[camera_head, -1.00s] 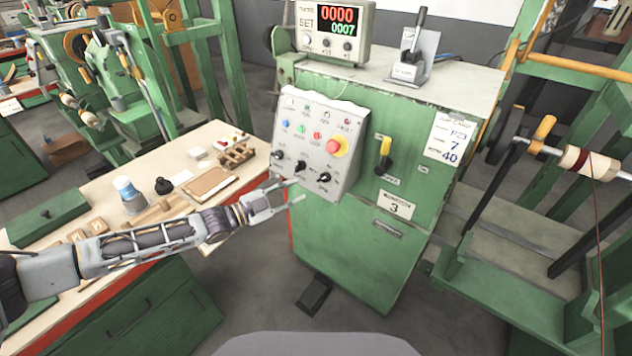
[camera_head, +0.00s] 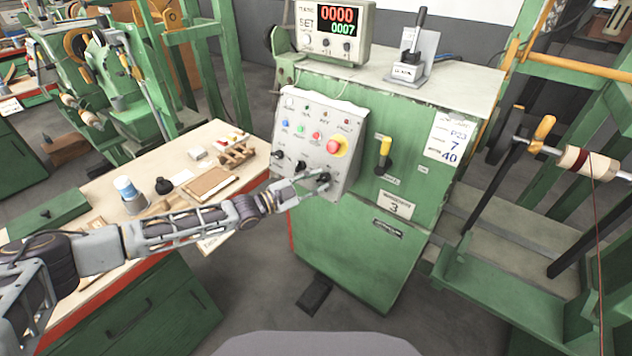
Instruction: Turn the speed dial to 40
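The grey control panel (camera_head: 320,140) is on the front of the green machine cabinet. Three black knobs run along its lower part: a left one (camera_head: 278,155), a middle one (camera_head: 301,166) and a right one (camera_head: 323,177). Their labels and scales are too small to read, so I cannot tell which is the speed dial. My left gripper (camera_head: 319,181) reaches in from the left, with its fingertips at the right knob, one above and one below it. I cannot tell whether the fingers touch the knob. My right gripper is not in view.
The panel also carries a red emergency button (camera_head: 333,147) and small coloured buttons. A yellow-handled switch (camera_head: 385,152) is to its right. A card (camera_head: 449,138) reads 7 and 40. A counter display (camera_head: 336,28) stands on top. A wooden bench (camera_head: 75,205) lies under my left arm.

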